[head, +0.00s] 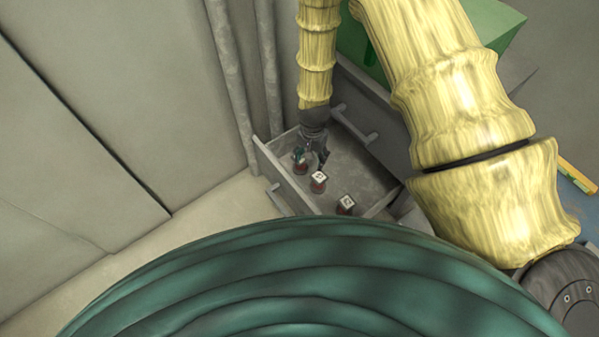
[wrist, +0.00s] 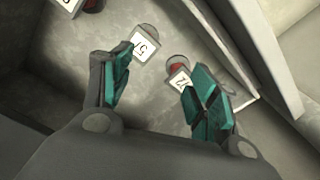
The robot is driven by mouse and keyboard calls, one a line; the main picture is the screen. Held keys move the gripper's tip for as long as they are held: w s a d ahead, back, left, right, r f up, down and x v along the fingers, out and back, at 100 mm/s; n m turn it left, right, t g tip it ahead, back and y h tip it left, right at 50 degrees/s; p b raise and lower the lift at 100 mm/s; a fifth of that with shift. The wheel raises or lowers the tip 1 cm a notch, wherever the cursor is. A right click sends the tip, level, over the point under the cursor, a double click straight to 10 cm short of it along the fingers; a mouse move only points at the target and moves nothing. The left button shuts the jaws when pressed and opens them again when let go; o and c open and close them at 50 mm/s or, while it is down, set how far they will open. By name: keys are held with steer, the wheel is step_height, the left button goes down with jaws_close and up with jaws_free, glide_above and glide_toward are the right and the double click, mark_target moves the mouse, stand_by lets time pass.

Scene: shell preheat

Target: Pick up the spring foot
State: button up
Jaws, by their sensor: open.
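Several small parts with dark red bodies and white number tags stand in an open drawer; which one is the spring foot I cannot tell. In the head view one tagged part (head: 319,181) is in the middle, another (head: 345,205) nearer the front right, and one (head: 300,166) at the left beside a finger. My gripper (head: 313,157) is low inside the drawer, open. In the wrist view its teal-padded fingers (wrist: 158,75) are apart with bare floor between them. A tagged part (wrist: 145,39) lies just beyond the gap; another (wrist: 177,69) is close by the right finger, partly hidden.
The grey drawer (head: 274,166) has raised walls close around my gripper, and a wall shows at the right in the wrist view (wrist: 243,45). Another tagged part (wrist: 68,5) is at the upper left there. A green box (head: 497,22) stands behind my arm.

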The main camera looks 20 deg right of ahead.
steer(key=m+b, duration=0.2)
steer(key=b, duration=0.4)
glide_above(300, 163)
steer(key=d, duration=0.1)
steer(key=f, duration=0.4)
steer(key=shift+w, duration=0.3)
steer(key=shift+w+a+f+b, duration=0.1)
steer(key=shift+w+b, duration=0.55)
steer(key=shift+w, duration=0.1)
step_height(300, 163, down, 11)
steer(key=b, duration=0.5)
steer(key=shift+r, duration=0.2)
steer(key=shift+c, duration=0.3)
steer(key=c, duration=1.2)
